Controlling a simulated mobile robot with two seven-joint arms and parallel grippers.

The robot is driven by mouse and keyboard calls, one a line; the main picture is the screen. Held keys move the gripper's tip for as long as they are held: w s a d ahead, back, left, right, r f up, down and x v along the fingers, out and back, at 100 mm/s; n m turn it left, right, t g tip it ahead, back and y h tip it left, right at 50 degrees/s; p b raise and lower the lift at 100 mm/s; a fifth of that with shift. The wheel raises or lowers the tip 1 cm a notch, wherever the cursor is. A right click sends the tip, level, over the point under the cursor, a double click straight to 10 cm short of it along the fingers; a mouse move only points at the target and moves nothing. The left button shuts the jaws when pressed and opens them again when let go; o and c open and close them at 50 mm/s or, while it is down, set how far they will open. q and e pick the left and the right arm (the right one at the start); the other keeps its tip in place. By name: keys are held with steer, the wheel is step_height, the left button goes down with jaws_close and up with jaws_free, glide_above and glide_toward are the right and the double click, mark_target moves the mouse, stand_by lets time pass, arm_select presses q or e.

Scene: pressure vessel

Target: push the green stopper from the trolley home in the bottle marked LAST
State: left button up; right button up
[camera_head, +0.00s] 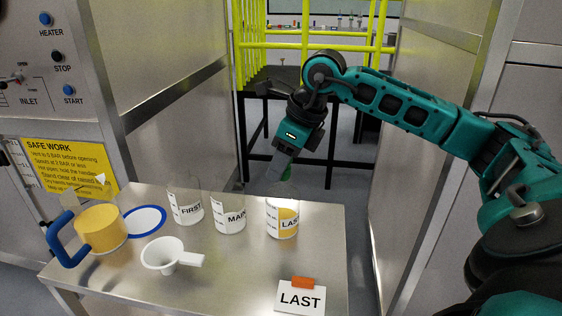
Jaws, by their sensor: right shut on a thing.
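The bottle marked LAST (283,222) stands upright on the metal table, clear glass with yellow contents in its lower part. My right gripper (281,170) comes down over it from behind, tilted. It is shut on the green stopper (287,174), of which only a small green part shows. The stopper appears just above or behind the bottle's mouth; I cannot tell whether it touches the glass. My left gripper is not in view.
Bottles marked FIRST (188,211) and MAIN (231,219) stand left of it. A white funnel (165,256), a blue-rimmed white disc (145,221) and a yellow jug (101,229) with blue handle are further left. A LAST card (300,299) lies in front. A yellow railing (305,35) stands behind.

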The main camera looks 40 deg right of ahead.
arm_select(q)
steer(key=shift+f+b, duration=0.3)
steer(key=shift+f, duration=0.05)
arm_select(e)
steer(key=shift+f, duration=0.35)
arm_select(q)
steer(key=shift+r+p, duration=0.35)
arm_select(e)
steer(key=shift+r, duration=0.35)
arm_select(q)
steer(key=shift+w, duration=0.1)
